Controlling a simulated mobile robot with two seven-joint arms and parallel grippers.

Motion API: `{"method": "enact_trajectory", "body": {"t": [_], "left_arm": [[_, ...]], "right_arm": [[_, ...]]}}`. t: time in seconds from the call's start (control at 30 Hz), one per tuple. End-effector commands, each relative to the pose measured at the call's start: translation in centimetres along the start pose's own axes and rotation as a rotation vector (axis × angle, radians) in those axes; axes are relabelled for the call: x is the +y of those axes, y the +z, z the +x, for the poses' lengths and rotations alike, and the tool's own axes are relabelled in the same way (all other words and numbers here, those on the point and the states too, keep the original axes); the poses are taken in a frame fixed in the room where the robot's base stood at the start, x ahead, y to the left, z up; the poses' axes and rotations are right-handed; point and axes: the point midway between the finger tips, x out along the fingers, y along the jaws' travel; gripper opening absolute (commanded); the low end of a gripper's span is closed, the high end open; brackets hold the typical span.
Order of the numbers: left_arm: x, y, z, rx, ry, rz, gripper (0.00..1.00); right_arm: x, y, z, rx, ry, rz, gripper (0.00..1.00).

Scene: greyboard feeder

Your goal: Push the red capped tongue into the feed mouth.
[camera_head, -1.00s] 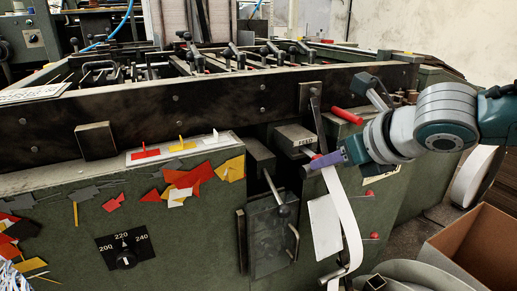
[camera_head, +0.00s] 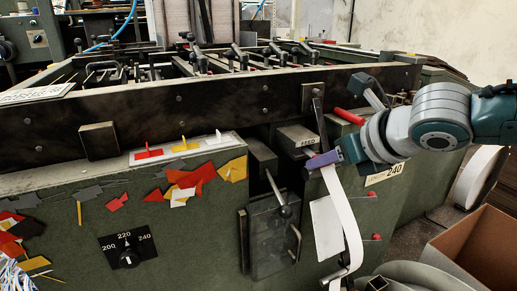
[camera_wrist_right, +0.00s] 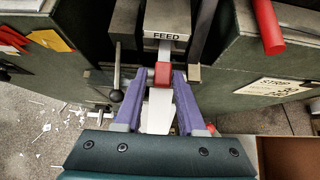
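The red cap (camera_wrist_right: 163,74) of the tongue sits between the purple fingertips of my right gripper (camera_wrist_right: 163,80) in the right wrist view. The fingers look closed on its sides. A short white piece of the tongue (camera_wrist_right: 165,52) shows beyond the cap, running under the block labelled FEED (camera_wrist_right: 165,36). The white strip (camera_wrist_right: 159,110) trails back from the cap. In the head view my right gripper (camera_head: 325,159) is just below the FEED block (camera_head: 297,138), and the strip (camera_head: 343,210) hangs down from it. The fingers hide the cap there. My left gripper is not in view.
A lever with a dark knob (camera_head: 285,211) stands left of the gripper. An upright metal bar (camera_head: 320,125) and a red handle (camera_head: 349,116) are close by it. A cardboard box (camera_head: 470,250) is at lower right.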

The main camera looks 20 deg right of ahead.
Motion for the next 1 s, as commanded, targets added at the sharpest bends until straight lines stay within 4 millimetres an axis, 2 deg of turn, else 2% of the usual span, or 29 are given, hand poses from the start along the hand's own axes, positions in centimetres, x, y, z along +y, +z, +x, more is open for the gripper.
{"method": "enact_trajectory", "body": {"t": [0.03, 0.1, 0.77, 0.87, 1.0], "left_arm": [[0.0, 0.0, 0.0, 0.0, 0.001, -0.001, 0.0], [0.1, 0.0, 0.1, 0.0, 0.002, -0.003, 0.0], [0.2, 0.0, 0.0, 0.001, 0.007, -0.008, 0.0], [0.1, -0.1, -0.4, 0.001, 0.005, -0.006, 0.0], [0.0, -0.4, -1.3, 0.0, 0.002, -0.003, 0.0]], "right_arm": [[-0.4, -0.3, 0.1, 0.007, -0.01, 0.0, 0.54], [-0.4, -0.3, 0.1, 0.008, -0.011, 0.0, 0.61], [-0.8, -0.7, 0.0, 0.017, -0.02, 0.0, 0.61], [-0.7, -0.6, -0.8, 0.017, -0.019, 0.0, 0.61], [-0.5, -0.2, -3.0, 0.011, -0.013, -0.003, 0.61]]}}
